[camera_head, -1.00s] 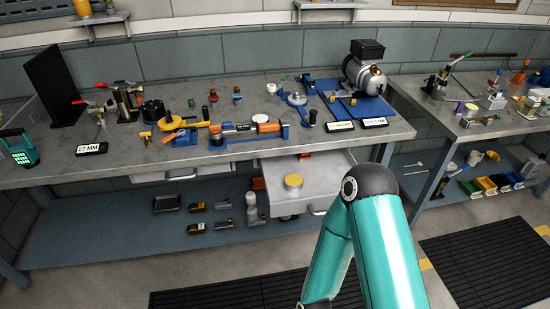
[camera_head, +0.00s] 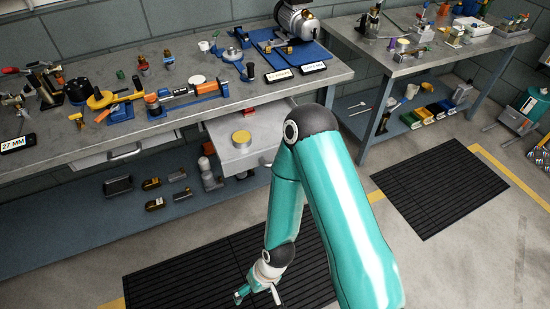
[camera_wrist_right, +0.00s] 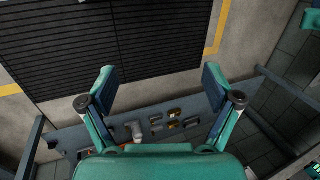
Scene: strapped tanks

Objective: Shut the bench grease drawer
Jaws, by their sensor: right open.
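The grease drawer (camera_head: 229,155) is a light grey drawer pulled out from under the bench top, with a round yellow-lidded tin (camera_head: 241,138) in it. Its front faces the floor side, and part of its right side is hidden behind my right arm. My right gripper (camera_head: 258,293) hangs low over the black floor mat, in front of and below the drawer, not touching it. In the right wrist view its two fingers (camera_wrist_right: 168,88) are spread apart with nothing between them. My left gripper is not in view.
A second drawer (camera_head: 105,155) sits under the bench to the left. The bench top (camera_head: 180,117) holds tools and a blue-based pump. A lower shelf (camera_head: 100,215) carries several small items. A second bench (camera_head: 400,62) stands at right. The floor in front, with black mats (camera_head: 435,185), is clear.

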